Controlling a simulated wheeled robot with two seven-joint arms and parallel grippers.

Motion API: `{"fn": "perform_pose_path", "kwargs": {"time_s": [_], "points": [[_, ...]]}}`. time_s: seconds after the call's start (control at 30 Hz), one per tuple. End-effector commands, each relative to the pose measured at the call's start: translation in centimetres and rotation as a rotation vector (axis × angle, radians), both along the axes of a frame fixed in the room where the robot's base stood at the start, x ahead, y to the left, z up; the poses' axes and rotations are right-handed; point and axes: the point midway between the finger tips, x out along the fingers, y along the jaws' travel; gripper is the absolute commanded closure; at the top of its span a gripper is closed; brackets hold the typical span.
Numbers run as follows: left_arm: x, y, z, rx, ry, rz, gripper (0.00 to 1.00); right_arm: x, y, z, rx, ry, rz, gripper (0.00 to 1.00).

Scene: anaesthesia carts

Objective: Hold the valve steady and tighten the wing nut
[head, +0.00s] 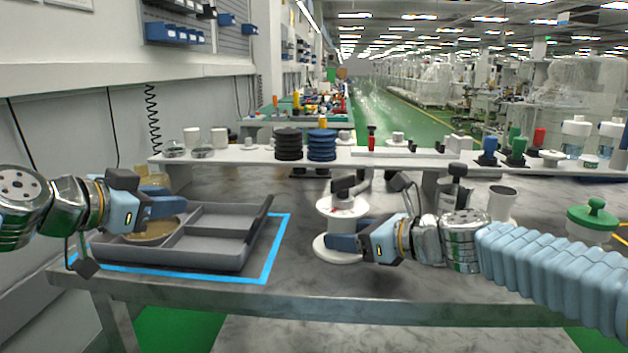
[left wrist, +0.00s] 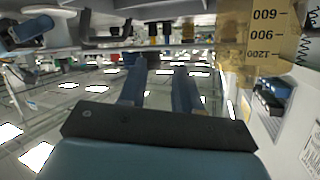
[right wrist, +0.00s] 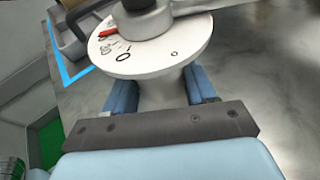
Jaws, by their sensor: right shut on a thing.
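The valve (head: 342,228) is a white spool-shaped body standing upright on the bench, with a round base and a marked white dial on top. My right gripper (head: 345,243) is shut on its narrow neck from the right. I cannot tell whether this top part is the wing nut. My left gripper (head: 165,200) is over the tray's left side, apart from the valve. Its fingers are apart and empty in the left wrist view (left wrist: 160,85).
A grey divided tray (head: 205,257) lies inside a blue outline (head: 275,250) left of the valve. An amber graduated container (left wrist: 265,40) is close to my left gripper. A white shelf (head: 245,158) with stacked discs and bottles runs behind.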

Motion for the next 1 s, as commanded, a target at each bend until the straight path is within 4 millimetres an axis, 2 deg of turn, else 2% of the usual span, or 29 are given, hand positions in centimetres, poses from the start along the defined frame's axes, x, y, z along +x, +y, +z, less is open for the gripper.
{"fn": "perform_pose_path", "kwargs": {"time_s": [0.17, 0.3, 0.4, 0.5, 0.57, 0.7, 0.9, 1.0], "points": [[4.5, -5.5, 0.0, -0.017, -0.031, -0.029, 0.67, 0.0, 0.0, 0.1, 0.001, -0.002, -0.001, 0.61], [8.4, -11.3, -0.1, -0.097, -0.073, -0.058, 0.67, 0.0, 0.0, 0.1, 0.001, -0.002, 0.0, 0.61], [10.4, -14.7, 0.4, -0.194, -0.104, -0.072, 0.67, 0.0, 0.0, 0.1, 0.001, -0.002, 0.0, 0.61], [11.6, -17.2, 1.3, -0.313, -0.131, -0.08, 0.67, 0.0, 0.0, 0.1, 0.001, -0.002, 0.0, 0.61], [11.5, -18.2, 0.7, -0.347, -0.117, -0.103, 0.67, 0.0, 0.0, 0.1, 0.001, -0.002, 0.0, 0.61], [10.2, -20.2, -0.1, -0.403, -0.09, -0.183, 0.67, 0.0, 0.0, 0.1, 0.001, -0.002, 0.0, 0.61], [6.7, -20.8, 2.0, -0.487, -0.118, -0.277, 0.67, 0.0, 0.0, 0.1, 0.002, -0.001, 0.0, 0.61], [4.7, -20.9, 1.7, -0.454, -0.126, -0.327, 0.67, 0.0, 0.0, 0.1, 0.002, -0.001, 0.0, 0.61]]}}
